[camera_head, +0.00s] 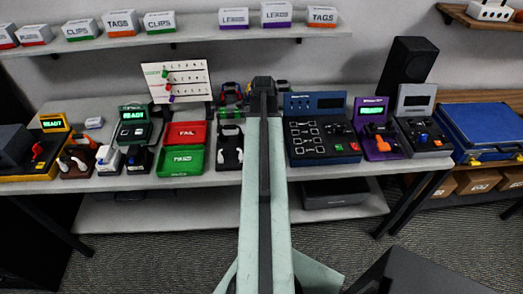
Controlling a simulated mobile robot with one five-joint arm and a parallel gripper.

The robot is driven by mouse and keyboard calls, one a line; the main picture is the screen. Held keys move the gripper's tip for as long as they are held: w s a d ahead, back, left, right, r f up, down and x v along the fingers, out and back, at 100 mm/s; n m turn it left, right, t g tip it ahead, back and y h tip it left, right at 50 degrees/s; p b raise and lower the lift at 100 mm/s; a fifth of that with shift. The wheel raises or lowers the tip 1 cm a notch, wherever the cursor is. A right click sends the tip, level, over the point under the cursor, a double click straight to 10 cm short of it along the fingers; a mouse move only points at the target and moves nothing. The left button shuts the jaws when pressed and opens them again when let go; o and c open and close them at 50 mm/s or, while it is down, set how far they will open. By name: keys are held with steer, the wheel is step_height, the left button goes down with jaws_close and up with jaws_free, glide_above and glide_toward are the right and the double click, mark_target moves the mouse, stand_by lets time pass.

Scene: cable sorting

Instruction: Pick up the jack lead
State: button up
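No cable here can be made out for certain as the jack lead. Small coloured items (231,92), perhaps coiled leads, lie at the back of the bench just left of my arm's far end, too small to tell apart. My arm reaches straight out over the bench, and its dark far end, with my gripper (264,84), is over the back of the bench. The fingers cannot be made out, nor whether they hold anything. The arm hides the bench strip beneath it.
The bench (220,180) holds a red FAIL tray (186,127), a green tray (183,170), a blue test panel (318,158), a purple tester (379,144) and a grey tester (425,143). A white board (182,72) stands behind. Labelled boxes line the shelf (215,36) above.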

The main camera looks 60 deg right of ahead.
steer(key=shift+f, duration=0.8)
steer(key=shift+r, duration=0.2)
jaws_close()
step_height(320, 180, up, 13)
steer(key=p, duration=1.3)
steer(key=shift+r, duration=0.1)
